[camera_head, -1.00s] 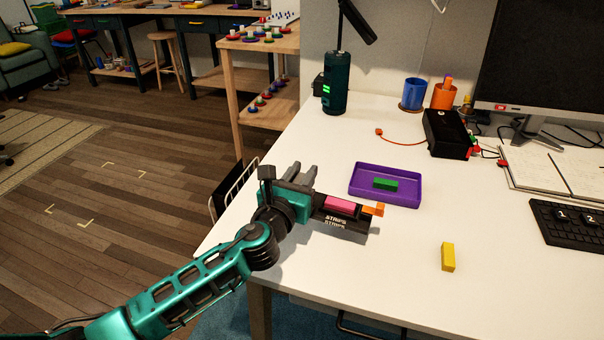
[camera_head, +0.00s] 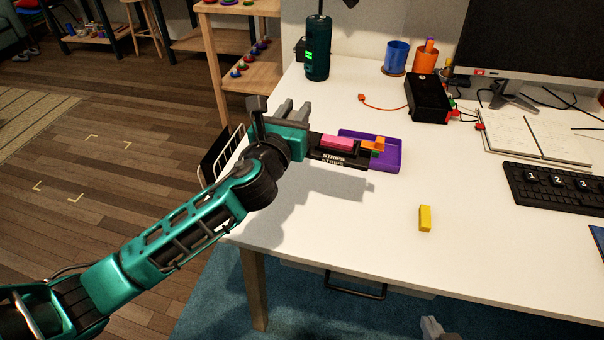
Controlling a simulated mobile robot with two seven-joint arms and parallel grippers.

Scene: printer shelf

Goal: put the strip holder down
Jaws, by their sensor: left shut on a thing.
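The strip holder (camera_head: 335,160) is a black tray labelled STRIPS, with a pink strip (camera_head: 343,142) and an orange piece (camera_head: 367,145) on it. My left gripper (camera_head: 307,146) is shut on its left end. The holder hangs above the white desk, with its shadow on the desktop below and apart from it. It overlaps the front left of the purple tray (camera_head: 391,152) in the picture and hides most of the green block there. A tip of my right gripper (camera_head: 432,328) shows at the bottom edge; its opening is not visible.
A yellow block (camera_head: 425,218) lies on the desk right of the holder. A keyboard (camera_head: 560,188), notebook (camera_head: 530,140), black box (camera_head: 428,98) and cups are at the right and back. A white wire rack (camera_head: 222,160) is by the left edge.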

